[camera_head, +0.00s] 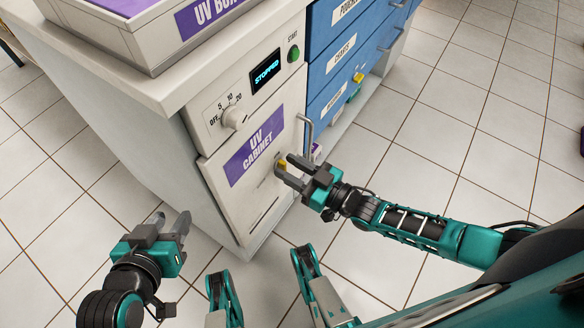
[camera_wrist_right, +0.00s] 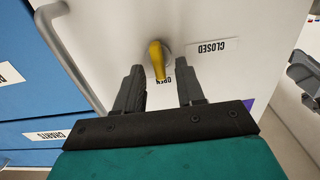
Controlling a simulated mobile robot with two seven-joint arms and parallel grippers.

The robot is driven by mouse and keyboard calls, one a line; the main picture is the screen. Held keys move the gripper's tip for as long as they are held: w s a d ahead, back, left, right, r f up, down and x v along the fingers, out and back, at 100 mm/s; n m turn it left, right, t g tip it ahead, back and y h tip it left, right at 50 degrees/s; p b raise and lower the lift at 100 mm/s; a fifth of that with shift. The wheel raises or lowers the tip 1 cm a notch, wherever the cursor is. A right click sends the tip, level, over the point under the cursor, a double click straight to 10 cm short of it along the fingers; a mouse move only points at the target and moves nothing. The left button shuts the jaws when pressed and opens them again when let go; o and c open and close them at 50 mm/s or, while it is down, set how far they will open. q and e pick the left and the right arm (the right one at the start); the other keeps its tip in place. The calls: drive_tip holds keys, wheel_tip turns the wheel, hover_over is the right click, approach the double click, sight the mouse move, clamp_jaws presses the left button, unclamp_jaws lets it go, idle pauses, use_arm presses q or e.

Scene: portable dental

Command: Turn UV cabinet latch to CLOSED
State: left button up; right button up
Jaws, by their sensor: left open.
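The UV cabinet (camera_head: 225,190) has a white door with a purple label. Its yellow latch (camera_wrist_right: 157,60) points toward the OPEN label (camera_wrist_right: 165,82) in the right wrist view, partly covering it. The CLOSED label (camera_wrist_right: 213,47) is to the right of the latch there, upside down. The latch also shows in the head view (camera_head: 281,164), partly hidden by my right gripper. My right gripper (camera_head: 284,169) is open at the door; its fingers (camera_wrist_right: 160,88) are on either side of the latch's tip, with gaps. My left gripper (camera_head: 169,222) is open and empty, left of the cabinet front.
A metal handle (camera_head: 306,135) stands out from the door's edge near my right gripper. Blue drawers (camera_head: 335,65) are to the right. A timer knob (camera_head: 235,117) and a screen reading STOPPED (camera_head: 266,71) are above the door. The tiled floor (camera_head: 440,110) at right is clear.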

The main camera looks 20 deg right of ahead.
drive_tip(key=shift+c, duration=0.2)
clamp_jaws()
